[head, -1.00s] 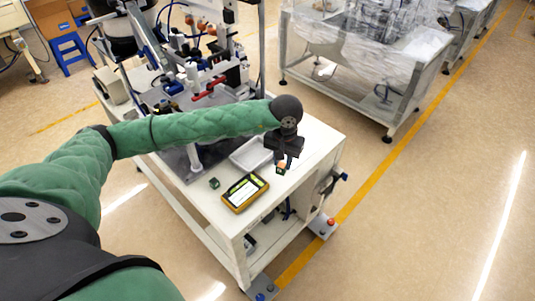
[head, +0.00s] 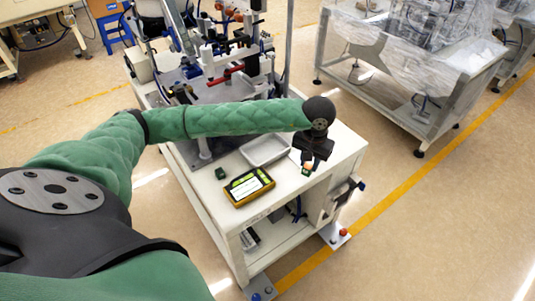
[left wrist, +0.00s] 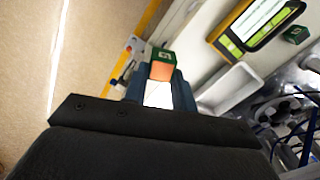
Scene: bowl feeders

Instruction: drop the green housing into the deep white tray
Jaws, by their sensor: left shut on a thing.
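My left gripper (head: 308,164) is shut on a small green housing (head: 306,171) with an orange part at the fingers. In the left wrist view the held housing (left wrist: 163,56) shows between the fingertips (left wrist: 161,85). The deep white tray (head: 265,149) stands on the white table, just left of the gripper in the head view. In the left wrist view the tray (left wrist: 228,88) is right of the held housing and apart from it. The tray looks empty. The housing appears above the table near its right side; its exact height is unclear. My right gripper is not in view.
A yellow handheld meter (head: 249,186) lies on the table in front of the tray. Another small green block (head: 220,173) lies left of it. Feeder machinery with a red part (head: 226,75) stands behind the tray. The table's right edge is near the gripper.

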